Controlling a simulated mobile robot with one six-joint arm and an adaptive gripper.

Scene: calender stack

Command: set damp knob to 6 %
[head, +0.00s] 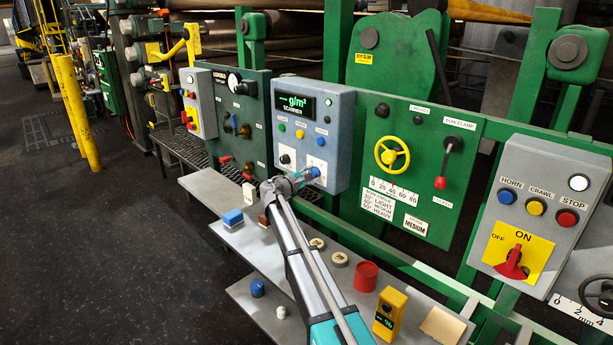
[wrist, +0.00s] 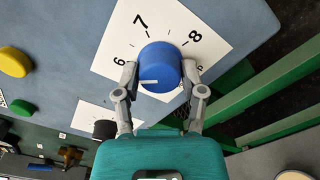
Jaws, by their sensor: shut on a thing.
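The blue knob (head: 315,172) sits on a white dial plate low on the right of the grey-blue scanner box (head: 343,128). In the wrist view the knob (wrist: 162,62) has the numbers 6, 7 and 8 around it. Its short white mark lies at the lower left of its face and points left, to the side of the 6; I cannot tell the exact reading. My gripper (wrist: 160,76) is shut on the knob, one finger on each side. In the head view my gripper (head: 298,180) partly covers the dial plate.
A black knob (head: 285,159) is left of the blue one. Several round buttons sit above, under a green display reading dashes and g/m². A yellow handwheel (head: 392,155) and a lever are to the right. A shelf below holds a red cup (head: 366,276) and a yellow device (head: 390,313).

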